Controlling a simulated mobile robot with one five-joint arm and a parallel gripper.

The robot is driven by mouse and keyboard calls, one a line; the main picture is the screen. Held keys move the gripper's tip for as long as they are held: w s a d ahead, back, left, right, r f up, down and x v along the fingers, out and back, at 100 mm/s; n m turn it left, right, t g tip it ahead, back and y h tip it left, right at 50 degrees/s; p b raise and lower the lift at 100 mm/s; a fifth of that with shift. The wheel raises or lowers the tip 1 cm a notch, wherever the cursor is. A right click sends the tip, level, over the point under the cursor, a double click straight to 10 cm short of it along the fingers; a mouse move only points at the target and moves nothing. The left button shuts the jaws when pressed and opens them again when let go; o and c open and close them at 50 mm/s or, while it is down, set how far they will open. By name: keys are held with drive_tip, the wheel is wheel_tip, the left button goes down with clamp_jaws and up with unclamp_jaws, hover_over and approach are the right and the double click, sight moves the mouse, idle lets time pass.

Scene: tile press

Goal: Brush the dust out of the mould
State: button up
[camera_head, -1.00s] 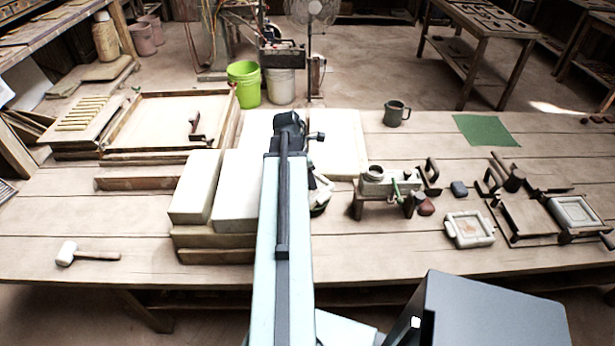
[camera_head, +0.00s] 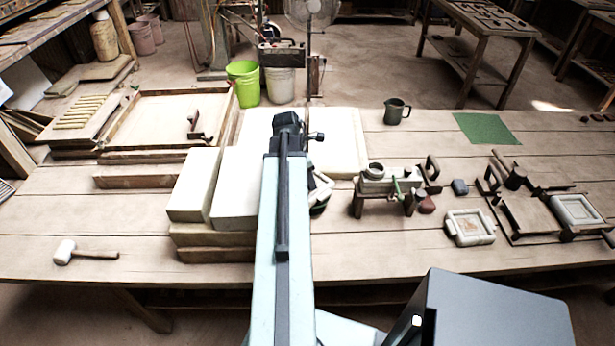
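A pale square mould-like frame (camera_head: 470,228) with raised edges and a brownish inside lies on the right of the bench. A second pale, shallow rectangular frame (camera_head: 577,211) sits at the far right, by dark wooden press parts (camera_head: 530,215). I cannot tell which one is the task's mould, and dust is too small to make out. My arm reaches up the middle of the view. No brush can be clearly identified.
Pale blocks (camera_head: 195,184) stand stacked left of my arm, with a pale slab (camera_head: 345,150) behind. A small stand with a metal device (camera_head: 385,186), a mug (camera_head: 397,111) and a green mat (camera_head: 486,129) are to the right. A mallet (camera_head: 88,253) lies front left. The front right bench is clear.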

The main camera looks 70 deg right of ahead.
drive_tip(key=shift+f+b, duration=0.4)
drive_tip(key=shift+f, duration=0.05)
drive_tip(key=shift+s+d+r, duration=0.1)
drive_tip(key=shift+s+d, duration=0.3)
drive_tip(key=shift+d, duration=0.45)
drive_tip(key=shift+s+d+r, duration=0.1)
drive_tip(key=shift+s+d, duration=0.3)
drive_tip(key=shift+d, duration=0.4)
drive_tip(key=shift+f, duration=0.15)
drive_tip(key=shift+a, duration=0.15)
